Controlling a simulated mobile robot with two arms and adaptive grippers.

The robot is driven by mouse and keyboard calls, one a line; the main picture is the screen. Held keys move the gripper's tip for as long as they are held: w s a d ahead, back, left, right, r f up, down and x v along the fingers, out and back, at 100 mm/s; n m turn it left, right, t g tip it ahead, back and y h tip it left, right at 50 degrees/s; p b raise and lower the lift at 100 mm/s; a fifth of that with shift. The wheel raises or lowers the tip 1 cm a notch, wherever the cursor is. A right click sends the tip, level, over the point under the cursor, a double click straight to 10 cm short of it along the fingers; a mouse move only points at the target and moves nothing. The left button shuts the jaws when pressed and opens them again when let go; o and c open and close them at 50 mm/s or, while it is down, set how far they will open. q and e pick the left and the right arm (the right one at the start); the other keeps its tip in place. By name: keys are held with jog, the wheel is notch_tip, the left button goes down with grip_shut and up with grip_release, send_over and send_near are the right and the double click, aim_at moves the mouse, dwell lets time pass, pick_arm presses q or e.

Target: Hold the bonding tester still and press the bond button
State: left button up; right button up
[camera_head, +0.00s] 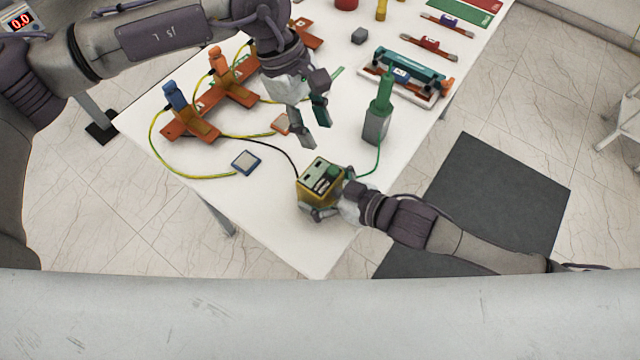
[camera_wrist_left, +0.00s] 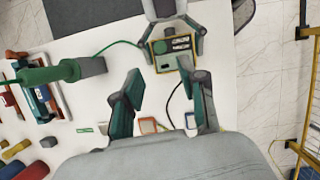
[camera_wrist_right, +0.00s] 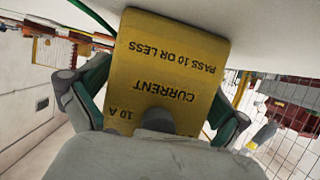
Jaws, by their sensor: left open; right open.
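The bonding tester (camera_head: 317,184) is a yellow box at the table's near edge, with a dark and green top panel. Its top also shows in the left wrist view (camera_wrist_left: 172,54), with a green round part (camera_wrist_left: 159,47) that looks like a button. My right gripper (camera_head: 335,193) has its open fingers on both sides of the tester; contact is unclear. In the right wrist view the tester's yellow labelled face (camera_wrist_right: 170,75) fills the space between the fingers. My left gripper (camera_head: 317,134) is open and empty above the table, beyond the tester, pointing down.
A green and grey post (camera_head: 378,122) with a green cable stands right of my left gripper. Orange bars with blue and orange clamps (camera_head: 205,100) and yellow-green cables lie at left. A small blue-edged pad (camera_head: 246,162) lies left of the tester. The near table corner is bare.

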pick_arm(q)
jog(key=shift+c, duration=0.4)
pick_arm(e)
jog(key=c, duration=1.4)
pick_arm(q)
grip_shut()
pick_arm(e)
jog(key=shift+c, duration=0.2)
